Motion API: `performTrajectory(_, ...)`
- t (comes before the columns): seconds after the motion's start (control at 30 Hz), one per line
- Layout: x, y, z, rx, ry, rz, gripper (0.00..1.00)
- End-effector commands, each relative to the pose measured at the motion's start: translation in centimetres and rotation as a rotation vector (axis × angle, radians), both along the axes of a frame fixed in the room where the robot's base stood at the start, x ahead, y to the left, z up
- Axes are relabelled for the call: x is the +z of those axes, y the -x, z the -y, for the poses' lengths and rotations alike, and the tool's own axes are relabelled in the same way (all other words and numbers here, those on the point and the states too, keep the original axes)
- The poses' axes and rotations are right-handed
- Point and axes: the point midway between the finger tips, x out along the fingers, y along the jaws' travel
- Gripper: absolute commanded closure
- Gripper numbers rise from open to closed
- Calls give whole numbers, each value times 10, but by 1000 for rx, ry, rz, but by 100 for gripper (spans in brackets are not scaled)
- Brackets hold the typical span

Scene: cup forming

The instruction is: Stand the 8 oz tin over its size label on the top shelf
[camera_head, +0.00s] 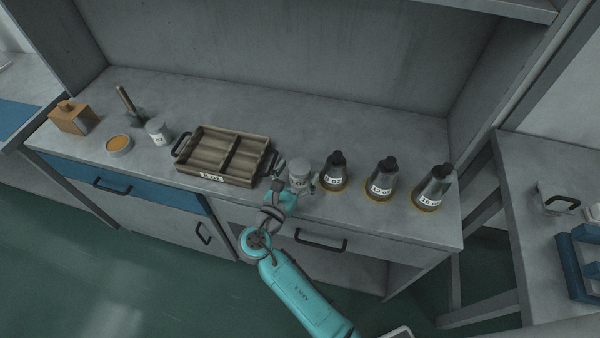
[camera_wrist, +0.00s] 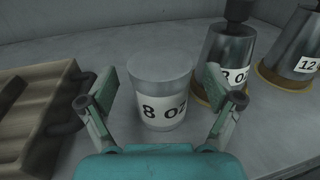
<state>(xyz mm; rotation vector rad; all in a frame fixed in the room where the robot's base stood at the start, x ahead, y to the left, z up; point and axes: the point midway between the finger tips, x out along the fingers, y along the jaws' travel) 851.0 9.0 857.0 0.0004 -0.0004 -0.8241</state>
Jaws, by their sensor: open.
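The 8 oz tin (camera_wrist: 160,85) is a pale cylinder with a white "8 oz" label, standing upright on the worktop. It also shows in the head view (camera_head: 299,170), between the wooden tray and the dark cones. My gripper (camera_wrist: 163,108) is open, with one finger on each side of the tin and visible gaps to it. In the head view my gripper (camera_head: 297,184) is at the tin, partly covering its lower part. The top shelf's underside edge (camera_head: 510,8) shows at the upper right of the head view; its size labels are not in view.
A wooden tray (camera_head: 204,175) with black handles stands close left of the tin. A metal cone labelled 8 oz (camera_head: 336,172) stands close right, with 12 oz (camera_head: 381,179) and 16 oz (camera_head: 433,186) cones beyond. A small tin (camera_head: 158,132) and orange box (camera_head: 74,118) are far left.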

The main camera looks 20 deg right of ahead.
Motion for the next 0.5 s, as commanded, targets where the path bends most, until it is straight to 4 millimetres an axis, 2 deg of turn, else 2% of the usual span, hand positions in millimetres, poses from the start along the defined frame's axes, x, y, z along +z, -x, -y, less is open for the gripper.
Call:
performTrajectory(0.13, 0, -7, 8, 0, 1, -1, 10)
performTrajectory(0.37, 0, -7, 8, 0, 1, -1, 10)
performTrajectory(0.5, 0, -7, 8, 0, 1, -1, 45)
